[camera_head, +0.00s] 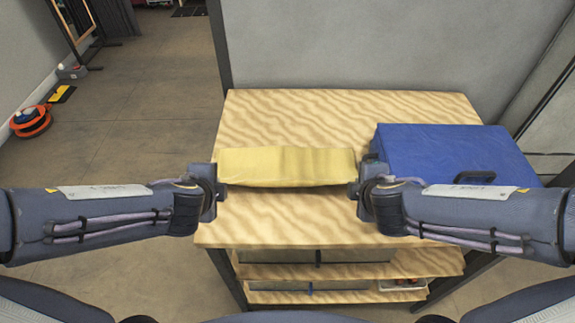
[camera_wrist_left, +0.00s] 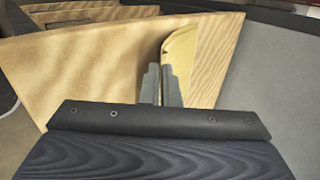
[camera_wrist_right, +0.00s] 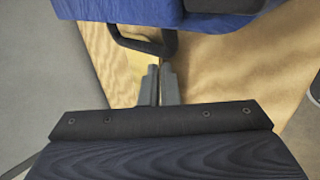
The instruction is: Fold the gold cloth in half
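The gold cloth (camera_head: 288,166) is a pale yellow strip lying across the wooden table top, wider than deep, with a slightly sagging front edge. My left gripper (camera_head: 217,182) is at its left end, and its nearly closed fingers pinch the edge of the cloth (camera_wrist_left: 181,55). My right gripper (camera_head: 355,182) is at its right end, its fingers also close together, with the cloth (camera_wrist_right: 137,57) at their tips. The fingertips are small and partly hidden in the head view. Whether the cloth has layers is hard to tell.
A blue case (camera_head: 450,152) with a dark handle stands on the right of the table, close to my right gripper. The wooden table (camera_head: 265,225) is clear behind and in front of the cloth. Shelves (camera_head: 350,262) are below. A grey panel (camera_head: 340,45) stands behind.

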